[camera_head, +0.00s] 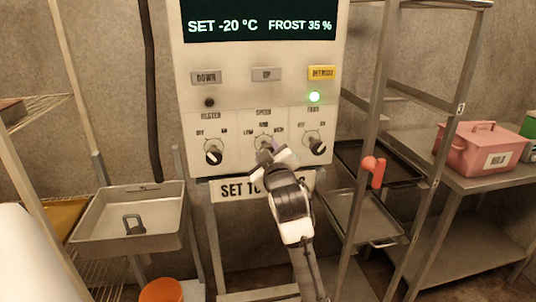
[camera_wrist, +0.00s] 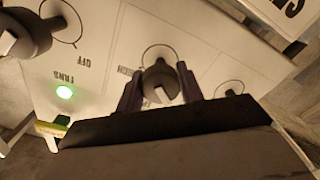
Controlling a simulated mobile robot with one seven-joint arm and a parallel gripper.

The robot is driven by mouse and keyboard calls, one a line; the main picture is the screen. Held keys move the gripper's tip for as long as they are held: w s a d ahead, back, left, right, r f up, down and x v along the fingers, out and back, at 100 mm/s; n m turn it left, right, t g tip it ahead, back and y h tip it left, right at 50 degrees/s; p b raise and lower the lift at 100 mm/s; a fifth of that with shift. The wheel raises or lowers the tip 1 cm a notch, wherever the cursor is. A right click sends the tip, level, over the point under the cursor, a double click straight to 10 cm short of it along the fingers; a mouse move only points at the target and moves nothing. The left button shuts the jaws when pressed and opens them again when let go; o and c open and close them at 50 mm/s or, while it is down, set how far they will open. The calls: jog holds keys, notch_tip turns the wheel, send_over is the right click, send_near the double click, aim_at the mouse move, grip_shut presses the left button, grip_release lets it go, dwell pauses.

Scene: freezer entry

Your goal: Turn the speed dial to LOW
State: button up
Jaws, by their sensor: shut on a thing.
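The speed dial (camera_head: 264,143) is the middle of three round dials on the white control panel (camera_head: 232,104). Its scale reads LOW, MID and HIGH, left to right. My gripper (camera_head: 267,154) is at this dial and hides much of it in the head view. In the wrist view the two dark fingers of my gripper (camera_wrist: 160,88) stand on either side of the dark speed dial (camera_wrist: 158,76), shut on it. A pale mark shows on the knob. I cannot tell which setting it points at.
The heater dial (camera_head: 213,155) is left and the fans dial (camera_head: 315,145) right, close by. A green lamp (camera_head: 314,97) glows above the fans dial. A sign (camera_head: 236,190) hangs below. A metal tray (camera_head: 128,215) stands left; a rack (camera_head: 385,90) and pink box (camera_head: 484,146) stand right.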

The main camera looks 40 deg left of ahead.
dwell(0.4)
jog(key=o, duration=1)
jog(key=b+v, duration=0.3)
jog(key=v, duration=1.1)
jog(key=shift+w, duration=0.1)
